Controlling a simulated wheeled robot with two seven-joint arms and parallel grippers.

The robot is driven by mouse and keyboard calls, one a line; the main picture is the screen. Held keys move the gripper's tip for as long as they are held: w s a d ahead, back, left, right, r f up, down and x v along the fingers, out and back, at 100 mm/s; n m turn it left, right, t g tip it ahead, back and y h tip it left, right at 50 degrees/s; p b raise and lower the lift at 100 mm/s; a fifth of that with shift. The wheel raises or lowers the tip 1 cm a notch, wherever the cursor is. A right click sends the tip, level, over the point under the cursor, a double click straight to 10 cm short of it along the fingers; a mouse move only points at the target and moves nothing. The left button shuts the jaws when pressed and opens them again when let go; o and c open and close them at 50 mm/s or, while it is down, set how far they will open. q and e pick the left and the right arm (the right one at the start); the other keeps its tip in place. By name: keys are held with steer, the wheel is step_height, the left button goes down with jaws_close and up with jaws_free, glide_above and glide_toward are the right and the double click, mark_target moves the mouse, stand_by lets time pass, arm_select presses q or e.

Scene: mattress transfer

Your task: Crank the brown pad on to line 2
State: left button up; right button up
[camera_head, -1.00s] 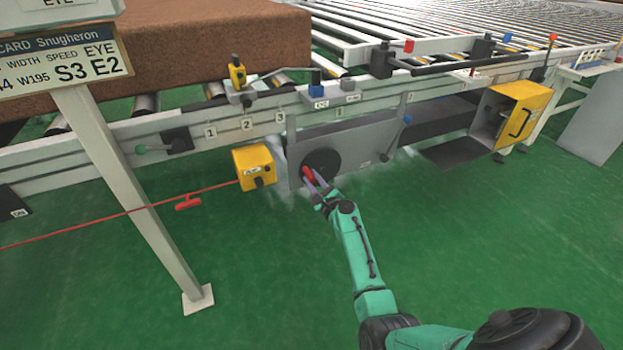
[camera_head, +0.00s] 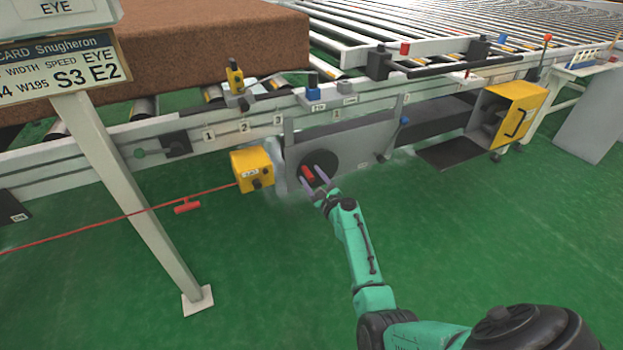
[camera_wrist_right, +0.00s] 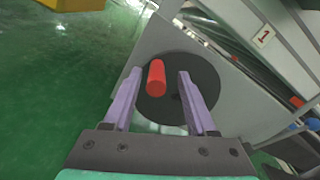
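The brown pad (camera_head: 160,45) lies on the rollers at the upper left in the head view. Number plates 1 (camera_head: 208,134), 2 (camera_head: 244,127) and 3 (camera_head: 278,120) sit on the rail below it. The crank is a black disc (camera_head: 331,161) with a red handle (camera_head: 307,173), on the grey panel. My right gripper (camera_head: 312,172) is open at the handle. In the right wrist view the red handle (camera_wrist_right: 156,78) stands between the two spread purple fingers (camera_wrist_right: 159,74), nearer the left one, with gaps visible. My left gripper is not in view.
A yellow box (camera_head: 252,169) with a red pull cord (camera_head: 186,206) is left of the crank. A sign post (camera_head: 140,215) stands at the left. An open yellow cabinet (camera_head: 515,105) is at the right. The green floor in front is clear.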

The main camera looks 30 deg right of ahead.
steer(key=shift+s, duration=0.1)
steer(key=s+p, duration=0.2)
steer(key=s, duration=0.4)
steer(key=shift+s+a, duration=0.1)
steer(key=shift+a, duration=0.05)
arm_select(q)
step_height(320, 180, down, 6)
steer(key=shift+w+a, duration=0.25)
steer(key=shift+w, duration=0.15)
arm_select(e)
steer(key=s, duration=0.8)
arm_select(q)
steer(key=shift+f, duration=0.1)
